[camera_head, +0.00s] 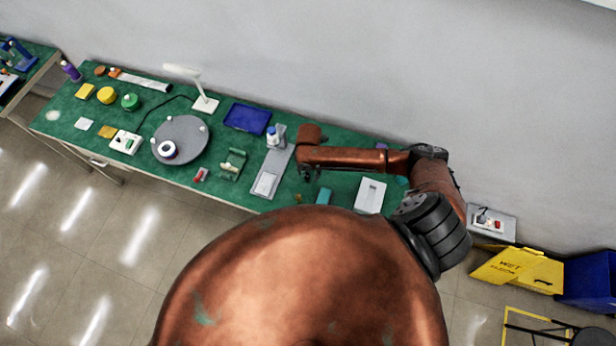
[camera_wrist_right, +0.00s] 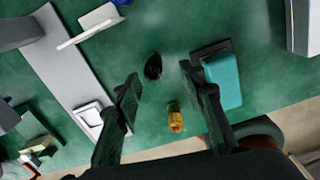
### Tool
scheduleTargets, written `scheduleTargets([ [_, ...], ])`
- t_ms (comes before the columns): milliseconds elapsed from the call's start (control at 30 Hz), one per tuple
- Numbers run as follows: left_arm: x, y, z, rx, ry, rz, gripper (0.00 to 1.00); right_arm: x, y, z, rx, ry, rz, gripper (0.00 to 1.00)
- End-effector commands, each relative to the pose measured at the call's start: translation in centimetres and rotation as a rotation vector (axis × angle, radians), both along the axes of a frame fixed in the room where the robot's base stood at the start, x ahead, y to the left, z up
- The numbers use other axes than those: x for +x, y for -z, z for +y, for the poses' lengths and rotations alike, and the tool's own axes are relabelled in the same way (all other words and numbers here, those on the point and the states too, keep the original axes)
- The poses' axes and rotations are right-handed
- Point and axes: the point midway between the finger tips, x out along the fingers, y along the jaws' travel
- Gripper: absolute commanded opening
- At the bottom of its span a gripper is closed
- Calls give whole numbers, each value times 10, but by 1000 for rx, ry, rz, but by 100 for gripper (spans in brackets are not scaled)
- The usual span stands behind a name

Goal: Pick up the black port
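The black port (camera_wrist_right: 153,67) is a small dark rounded piece on the green tabletop, seen in the right wrist view. My right gripper (camera_wrist_right: 160,73) is open, one finger to each side of the port in the picture, with space between them. Its height above the table is hard to tell. Nothing is held. In the head view my right gripper (camera_head: 307,172) hangs over the right half of the table, and I cannot make out the port there. My left gripper is in neither view.
A small brass fitting (camera_wrist_right: 175,117) stands near the port, towards my wrist. A teal block (camera_wrist_right: 222,80) lies close beside the right finger. A grey plate (camera_wrist_right: 68,70) lies to the left. In the head view, a white box (camera_head: 370,195) sits right of the gripper.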

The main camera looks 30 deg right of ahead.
Motion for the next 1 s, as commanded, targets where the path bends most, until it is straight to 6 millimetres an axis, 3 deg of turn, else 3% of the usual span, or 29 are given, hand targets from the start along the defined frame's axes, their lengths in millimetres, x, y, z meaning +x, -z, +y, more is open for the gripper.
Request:
scheduleTargets([
  [100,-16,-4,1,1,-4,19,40,3,17,1,0,1,1,37],
  [167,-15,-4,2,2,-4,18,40,3,23,1,-1,0,1,37],
  [400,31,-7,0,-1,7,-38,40,3,29,1,-1,-2,-1,37],
  [467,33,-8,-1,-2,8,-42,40,3,29,2,0,-3,-1,37],
  [1000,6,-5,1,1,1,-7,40,3,29,2,-1,-3,-1,1],
])
